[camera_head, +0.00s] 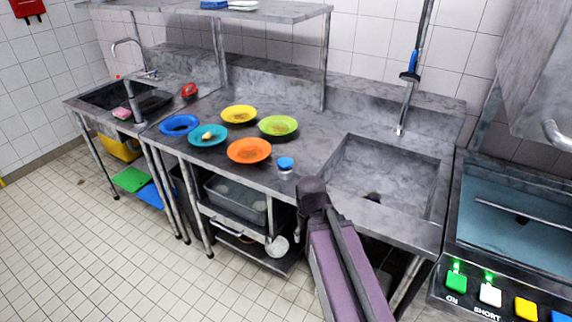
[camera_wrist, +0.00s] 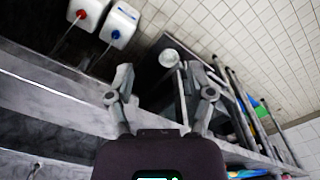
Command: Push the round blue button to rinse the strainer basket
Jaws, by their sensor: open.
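In the wrist view, a round blue button (camera_wrist: 115,34) is on a white box at the upper left, beside a similar box with a red button (camera_wrist: 81,14). I cannot pick out these boxes in the head view. My gripper (camera_wrist: 160,72) is open and empty, with its fingers spread and the blue button beyond and left of the left finger. In the head view my gripper (camera_head: 300,225) is at the counter's front edge, mostly hidden by my own arm. A pale round vessel (camera_wrist: 168,58), possibly the strainer basket, shows beyond my fingers; it also hangs below the counter (camera_head: 278,247).
The steel counter (camera_head: 225,105) holds several coloured plates and a blue-lidded jar (camera_head: 285,164). A sink (camera_head: 385,175) lies to the right. A machine at far right has square buttons, including a blue one (camera_head: 560,316).

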